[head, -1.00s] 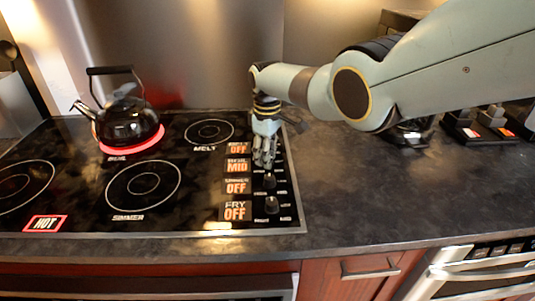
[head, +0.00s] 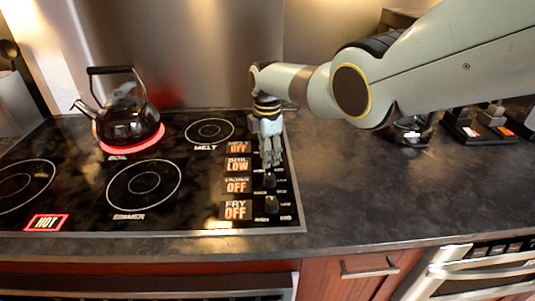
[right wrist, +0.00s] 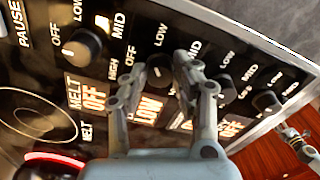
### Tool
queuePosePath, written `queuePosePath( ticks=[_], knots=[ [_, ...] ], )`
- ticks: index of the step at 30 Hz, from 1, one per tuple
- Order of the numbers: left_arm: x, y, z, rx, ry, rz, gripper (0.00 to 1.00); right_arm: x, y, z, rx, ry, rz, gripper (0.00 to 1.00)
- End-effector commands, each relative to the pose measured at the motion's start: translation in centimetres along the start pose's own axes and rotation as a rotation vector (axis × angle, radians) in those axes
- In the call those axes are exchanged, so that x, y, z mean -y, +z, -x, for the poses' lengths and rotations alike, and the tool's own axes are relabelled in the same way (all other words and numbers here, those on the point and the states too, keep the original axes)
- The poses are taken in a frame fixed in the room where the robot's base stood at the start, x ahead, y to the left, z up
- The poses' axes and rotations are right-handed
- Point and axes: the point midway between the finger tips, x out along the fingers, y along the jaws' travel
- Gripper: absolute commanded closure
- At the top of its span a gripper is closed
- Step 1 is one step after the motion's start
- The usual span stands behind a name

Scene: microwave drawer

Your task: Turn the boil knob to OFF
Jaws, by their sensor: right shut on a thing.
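The boil knob (right wrist: 160,70) is a dark round knob in the right wrist view. My right gripper (right wrist: 155,72) has one finger on each side of it and is shut on it. In the head view my right gripper (head: 271,158) reaches down over the control strip, hiding the boil knob. The boil display (head: 238,165) reads LOW. A grey jointed part, likely my left gripper (right wrist: 297,140), shows small at the right edge of the wrist view; its jaws are unclear.
The melt knob (right wrist: 82,45), simmer knob (right wrist: 222,85) and fry knob (right wrist: 266,100) stand close beside the fingers. Their displays read OFF. A black kettle (head: 128,121) sits on a glowing red burner. The HOT light (head: 46,223) is lit.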

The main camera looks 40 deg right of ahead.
Motion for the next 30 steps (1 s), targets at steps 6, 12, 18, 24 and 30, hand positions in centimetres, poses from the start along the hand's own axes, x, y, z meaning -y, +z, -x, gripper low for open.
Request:
queuePosePath(
  ticks=[6, 12, 18, 24, 30],
  knots=[
    [0.00, -0.01, 0.04, 0.000, 0.000, 0.000, 0.60, -0.11, -0.08, 0.13, -0.001, 0.004, 0.203, 1.00],
    [0.00, -0.01, 0.05, 0.000, 0.000, 0.000, 0.60, -0.08, -0.07, 0.12, -0.001, 0.004, 0.393, 1.00],
    [0.00, -0.01, 0.05, 0.000, 0.000, 0.000, 0.60, -0.04, -0.06, 0.11, -0.001, 0.004, 0.577, 1.00],
    [0.00, -0.02, 0.03, 0.000, 0.000, 0.000, 0.60, 0.00, -0.04, 0.09, -0.001, 0.003, 0.735, 1.00],
    [0.00, -0.02, 0.02, 0.000, 0.000, 0.000, 0.60, 0.03, -0.03, 0.08, -0.001, 0.003, 0.851, 1.00]
  ],
)
